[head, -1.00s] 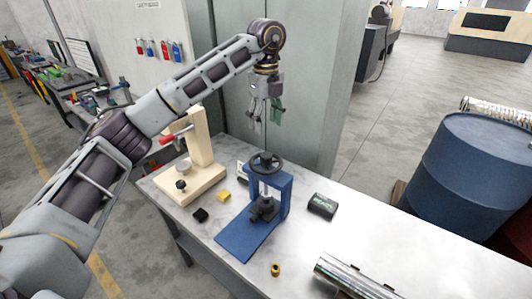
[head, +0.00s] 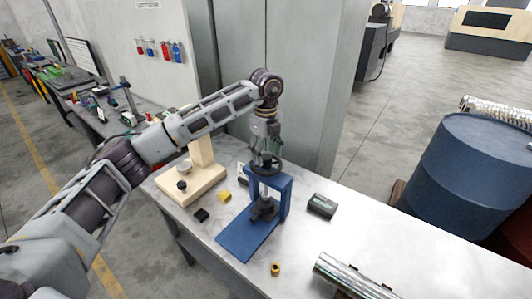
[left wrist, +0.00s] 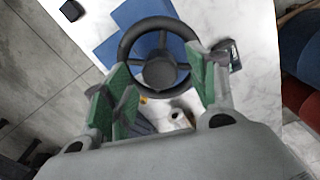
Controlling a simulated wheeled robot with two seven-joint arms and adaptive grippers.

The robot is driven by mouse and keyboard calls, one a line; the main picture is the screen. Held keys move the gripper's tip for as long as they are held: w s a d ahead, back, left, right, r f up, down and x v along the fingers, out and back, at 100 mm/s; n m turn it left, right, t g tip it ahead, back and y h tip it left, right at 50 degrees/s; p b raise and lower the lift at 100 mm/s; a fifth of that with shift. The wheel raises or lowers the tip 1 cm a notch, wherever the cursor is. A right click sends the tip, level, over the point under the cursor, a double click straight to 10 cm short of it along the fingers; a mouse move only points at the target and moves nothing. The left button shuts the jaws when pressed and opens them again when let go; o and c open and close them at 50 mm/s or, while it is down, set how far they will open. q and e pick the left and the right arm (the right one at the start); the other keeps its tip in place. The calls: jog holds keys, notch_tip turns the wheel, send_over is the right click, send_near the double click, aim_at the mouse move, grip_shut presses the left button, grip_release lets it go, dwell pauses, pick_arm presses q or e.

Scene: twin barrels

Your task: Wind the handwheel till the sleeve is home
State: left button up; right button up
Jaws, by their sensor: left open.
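The blue press (head: 284,200) stands on the table with its dark handwheel (head: 276,164) on top. In the left wrist view the handwheel (left wrist: 126,50) is a black ring with spokes and a round hub. My left gripper (head: 265,160) points down at the wheel from above. In the left wrist view the left gripper (left wrist: 158,88) is open, its green-padded fingers on either side of the wheel's near part; whether they touch the rim I cannot tell. A dark sleeve-like part (head: 264,209) sits low in the press frame. My right gripper is not in view.
A wooden stand (head: 203,170) is left of the press, partly behind my arm. A yellow block (head: 224,196), a black block (head: 201,215), a dark box (head: 322,206) and a small yellow ring (head: 275,269) lie around it. A shiny cylinder (head: 350,277) lies at the front right.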

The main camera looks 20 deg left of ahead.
pick_arm(q)
jog(key=shift+f, duration=0.45)
jog(key=shift+c, duration=0.3)
jog(key=c, duration=1)
